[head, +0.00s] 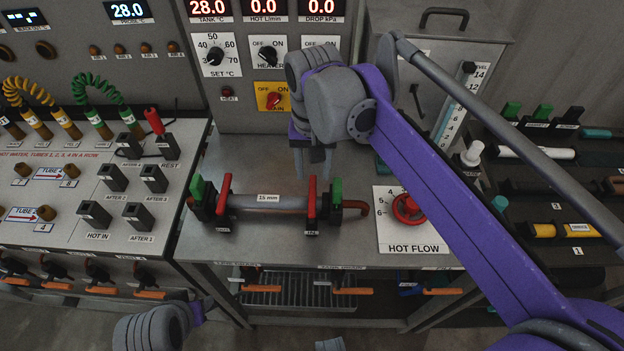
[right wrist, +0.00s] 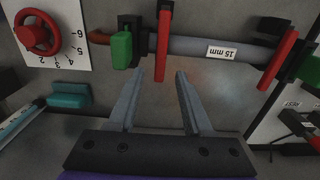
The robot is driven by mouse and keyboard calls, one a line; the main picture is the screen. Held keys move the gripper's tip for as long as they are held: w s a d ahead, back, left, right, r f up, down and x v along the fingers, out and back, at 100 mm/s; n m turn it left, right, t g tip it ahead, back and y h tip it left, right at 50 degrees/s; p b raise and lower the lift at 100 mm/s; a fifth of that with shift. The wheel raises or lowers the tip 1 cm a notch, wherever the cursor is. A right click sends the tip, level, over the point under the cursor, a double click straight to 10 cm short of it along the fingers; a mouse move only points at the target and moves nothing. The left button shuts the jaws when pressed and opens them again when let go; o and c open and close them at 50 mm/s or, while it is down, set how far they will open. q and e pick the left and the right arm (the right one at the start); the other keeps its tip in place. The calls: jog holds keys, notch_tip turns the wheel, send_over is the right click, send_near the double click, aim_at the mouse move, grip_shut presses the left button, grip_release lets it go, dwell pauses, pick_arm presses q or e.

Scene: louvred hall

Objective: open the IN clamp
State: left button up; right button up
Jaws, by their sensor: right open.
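A horizontal pipe marked 15 mm (head: 268,203) sits on the steel bench between two black clamps. The left clamp has a red lever (head: 224,195) and a green part (head: 197,188); the right clamp has a red lever (head: 312,198) and a green part (head: 337,191). My right gripper (head: 313,168) is open and empty, above and behind the pipe near the right clamp. In the right wrist view, the right clamp's red lever (right wrist: 162,45) lies just beyond the open fingers (right wrist: 172,85), apart from them.
A red HOT FLOW wheel (head: 406,208) is right of the right clamp. A panel with knobs (head: 268,55) rises behind. A board of black sockets (head: 112,178) stands left, and a dark rack (head: 560,185) right. Orange-handled levers (head: 263,288) hang below the bench.

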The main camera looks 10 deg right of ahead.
aim_at(313, 186)
jog(key=shift+f, duration=2.05)
grip_shut()
